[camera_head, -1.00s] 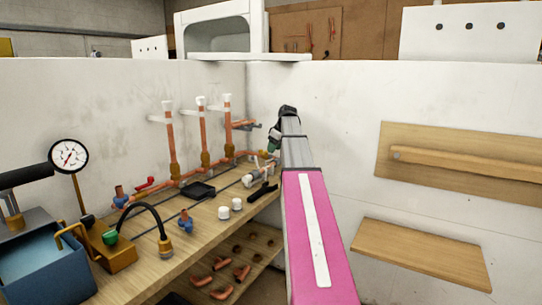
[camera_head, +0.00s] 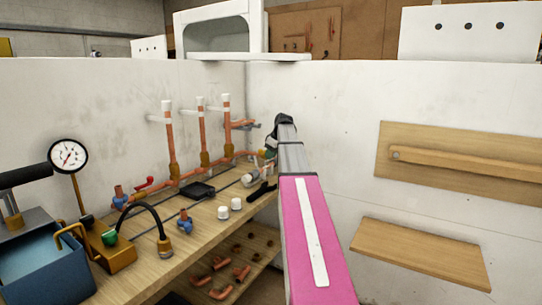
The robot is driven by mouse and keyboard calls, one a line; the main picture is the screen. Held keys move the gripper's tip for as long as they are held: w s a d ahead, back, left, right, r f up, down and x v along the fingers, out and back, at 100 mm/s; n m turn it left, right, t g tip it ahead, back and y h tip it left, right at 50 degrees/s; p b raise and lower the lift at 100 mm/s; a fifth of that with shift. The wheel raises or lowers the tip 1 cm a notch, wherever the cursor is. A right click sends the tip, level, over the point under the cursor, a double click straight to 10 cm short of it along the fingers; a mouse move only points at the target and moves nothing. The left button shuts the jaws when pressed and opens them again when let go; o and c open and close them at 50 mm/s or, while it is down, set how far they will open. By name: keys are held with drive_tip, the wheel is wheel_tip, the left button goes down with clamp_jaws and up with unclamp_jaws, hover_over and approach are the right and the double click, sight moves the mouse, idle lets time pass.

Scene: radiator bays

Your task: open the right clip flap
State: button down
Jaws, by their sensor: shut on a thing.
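Three upright copper pipes with white tops stand against the left wall. White clips or brackets reach from the wall to these pipes; the rightmost one (camera_head: 214,109) is by the right pipe (camera_head: 227,135). I cannot make out a separate flap on it. My arm reaches away from the camera to the bench's far right corner. My gripper (camera_head: 270,146) is at its end, to the right of the right pipe and close to the brass and green fittings. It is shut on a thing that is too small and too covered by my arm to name.
The wooden bench (camera_head: 140,272) holds a black tray (camera_head: 197,190), two white caps (camera_head: 229,208), a pressure gauge (camera_head: 68,155) and a blue box (camera_head: 40,265). Copper elbows lie on the shelf below. A wooden shelf (camera_head: 420,252) is on the right wall.

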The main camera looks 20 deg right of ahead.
drive_tip(key=shift+w, duration=0.1)
drive_tip(key=w+g+h, duration=0.1)
drive_tip(key=a+r+g+h, duration=0.1)
drive_tip(key=g, duration=0.1)
drive_tip(key=shift+w+a+h, duration=0.15)
drive_tip(key=shift+w+h, duration=0.15)
drive_tip(key=shift+w, duration=0.1)
drive_tip(key=shift+w+a+g+h, duration=0.4)
drive_tip(key=shift+g+h, duration=0.35)
drive_tip(key=shift+g, duration=0.25)
drive_tip(key=shift+w+a+g+h, duration=0.4)
drive_tip(key=shift+g+h, duration=0.35)
drive_tip(key=shift+g, duration=0.25)
drive_tip(key=c, duration=1)
unclamp_jaws()
drive_tip(key=shift+w+r, duration=0.1)
drive_tip(key=shift+w, duration=0.05)
